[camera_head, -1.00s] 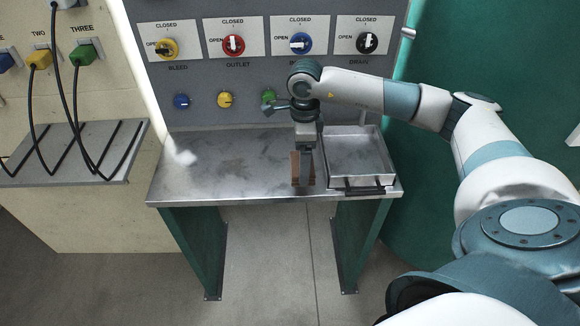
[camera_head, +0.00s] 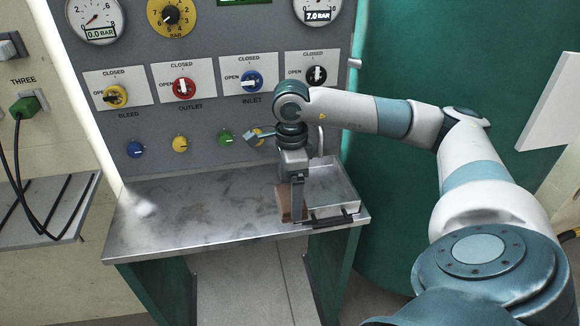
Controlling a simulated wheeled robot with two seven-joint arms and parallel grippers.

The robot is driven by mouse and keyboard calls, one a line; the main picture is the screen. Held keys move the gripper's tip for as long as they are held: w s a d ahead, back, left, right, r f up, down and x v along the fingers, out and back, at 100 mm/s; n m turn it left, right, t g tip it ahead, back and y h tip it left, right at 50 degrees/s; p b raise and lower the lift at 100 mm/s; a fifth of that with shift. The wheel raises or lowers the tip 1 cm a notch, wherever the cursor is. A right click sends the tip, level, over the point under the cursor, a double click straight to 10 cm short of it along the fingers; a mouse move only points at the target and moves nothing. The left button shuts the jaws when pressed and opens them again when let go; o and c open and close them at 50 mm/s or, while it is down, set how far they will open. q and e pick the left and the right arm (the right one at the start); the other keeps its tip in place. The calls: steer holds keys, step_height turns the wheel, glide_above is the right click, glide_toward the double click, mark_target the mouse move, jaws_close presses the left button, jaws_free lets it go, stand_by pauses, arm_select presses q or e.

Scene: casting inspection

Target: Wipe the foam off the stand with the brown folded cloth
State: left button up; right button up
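The stand (camera_head: 190,222) is a grey metal-topped table under the valve panel. A white foam patch (camera_head: 141,207) lies on its left part. My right gripper (camera_head: 297,208) points down over the stand's right front part, just left of the tray. It looks shut on the brown folded cloth (camera_head: 283,204), which hangs upright with a grey finger in front of it. I cannot tell whether the cloth touches the stand top. My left gripper is not in view.
A shallow metal tray (camera_head: 342,190) with a black front handle stands at the stand's right end. Behind rises the panel (camera_head: 205,125) with knobs, valves and gauges. A side shelf with cables (camera_head: 60,215) stands at the left. The stand's middle is clear.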

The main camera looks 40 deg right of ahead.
steer(key=o, duration=0.3)
steer(key=shift+c, duration=1)
steer(key=shift+a+f+n, duration=0.25)
steer(key=shift+f+n, duration=0.05)
steer(key=shift+n, duration=0.1)
steer(key=s+a+f+n, duration=0.3)
steer(key=a+f+n, duration=0.4)
steer(key=a+n, duration=0.3)
steer(key=s+a+f+n, duration=0.3)
steer(key=a+f+n, duration=0.4)
steer(key=a+n, duration=0.3)
steer(key=n, duration=0.3)
steer(key=shift+s+a+f+n, duration=0.15)
steer(key=shift+s+f+n, duration=0.1)
steer(key=shift+f+n, duration=0.1)
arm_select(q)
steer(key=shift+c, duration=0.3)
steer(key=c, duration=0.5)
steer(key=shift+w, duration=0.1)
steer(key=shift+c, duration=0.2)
arm_select(e)
steer(key=shift+a, duration=0.1)
